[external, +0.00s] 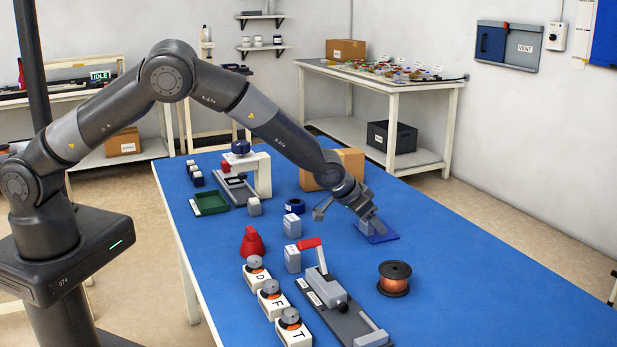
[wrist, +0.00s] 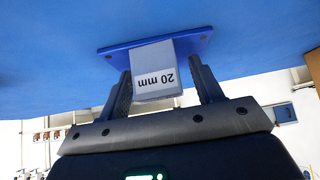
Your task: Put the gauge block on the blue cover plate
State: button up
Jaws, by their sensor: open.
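The grey gauge block (wrist: 155,58), labelled "20 mm", stands on the blue cover plate (wrist: 200,44) in the wrist view. It appears to rest on the plate, though the contact line is not clear. My gripper (wrist: 158,78) is open, with one finger on each side of the block. In the external view the cover plate (external: 384,238) lies flat on the blue table, right of the middle. My gripper (external: 350,213) is just above it, and the block (external: 367,229) shows partly behind a finger.
Similar grey blocks (external: 292,226) stand left of the gripper. A toggle clamp with a red handle (external: 312,244), a copper wire spool (external: 394,278) and a cardboard box (external: 334,168) stand around it. The blue table (external: 480,270) is clear to the right.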

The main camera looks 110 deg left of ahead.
jog(key=shift+r, duration=0.25)
jog(key=v, duration=1.2)
jog(key=shift+f, duration=0.1)
jog(key=s+d+r+m+h, duration=0.2)
jog(key=s+d+r, duration=0.5)
jog(key=d+r, duration=0.3)
jog(key=s+d+r+m+h, duration=0.1)
jog(key=s+d+r+h, duration=0.1)
jog(key=s+d+r, duration=0.75)
jog(key=s+d+m, duration=0.3)
jog(key=s+d, duration=0.5)
jog(key=s, duration=0.3)
jog(key=s+d+m+h, duration=0.1)
jog(key=s+d+m, duration=0.2)
jog(key=s+d, duration=0.5)
jog(key=s+r, duration=0.1)
jog(key=s, duration=0.2)
jog(key=shift+s, duration=0.3)
